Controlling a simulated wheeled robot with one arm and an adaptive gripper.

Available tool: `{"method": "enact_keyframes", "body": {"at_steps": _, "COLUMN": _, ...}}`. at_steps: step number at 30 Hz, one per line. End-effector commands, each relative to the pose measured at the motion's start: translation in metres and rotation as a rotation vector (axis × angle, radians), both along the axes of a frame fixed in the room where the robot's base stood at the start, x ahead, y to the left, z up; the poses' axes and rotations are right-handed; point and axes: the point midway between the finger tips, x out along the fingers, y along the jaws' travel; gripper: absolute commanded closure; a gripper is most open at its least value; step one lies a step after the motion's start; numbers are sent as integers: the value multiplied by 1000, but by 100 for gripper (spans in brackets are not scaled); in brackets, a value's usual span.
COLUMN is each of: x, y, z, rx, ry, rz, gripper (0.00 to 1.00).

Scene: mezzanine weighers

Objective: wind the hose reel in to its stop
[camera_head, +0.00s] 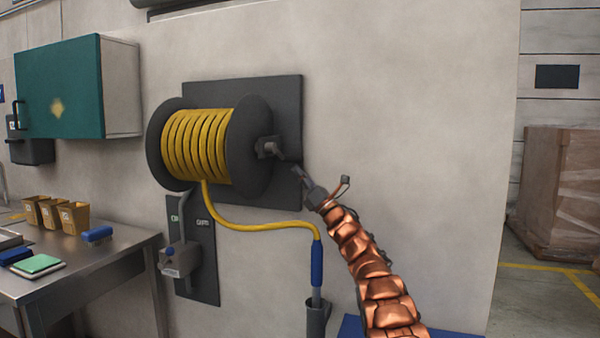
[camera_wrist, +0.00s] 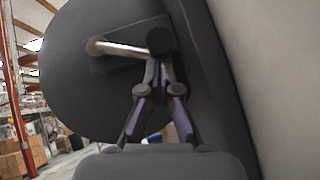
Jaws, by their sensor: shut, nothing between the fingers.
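The hose reel (camera_head: 236,150) is mounted on a dark wall plate, with yellow hose (camera_head: 196,145) wound on its drum between two dark discs. Its crank (camera_head: 268,148) sits on the right disc. In the wrist view the crank shows as a pale metal bar (camera_wrist: 125,49) ending in a round dark knob (camera_wrist: 160,40). My gripper (camera_head: 296,169) is at the right of the reel, close to the crank. In the wrist view its fingers (camera_wrist: 159,62) are shut, with the tips just below the knob; I cannot tell whether they touch it. The hose's blue end (camera_head: 317,262) hangs below.
A dark holder (camera_head: 317,318) is under the hose end. A valve panel (camera_head: 203,250) is below the reel. A steel bench (camera_head: 95,280) with small bins (camera_head: 74,217) and a teal cabinet (camera_head: 60,88) are at left. Wrapped boxes (camera_head: 565,190) stand far right.

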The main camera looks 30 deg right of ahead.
Motion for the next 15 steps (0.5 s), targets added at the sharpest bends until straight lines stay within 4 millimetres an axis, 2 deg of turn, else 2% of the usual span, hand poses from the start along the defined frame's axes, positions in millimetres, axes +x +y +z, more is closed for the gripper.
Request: {"method": "enact_keyframes", "body": {"at_steps": 15, "x": 5, "y": -1, "z": 7, "rx": -55, "ry": -47, "rz": 3, "gripper": 100}}
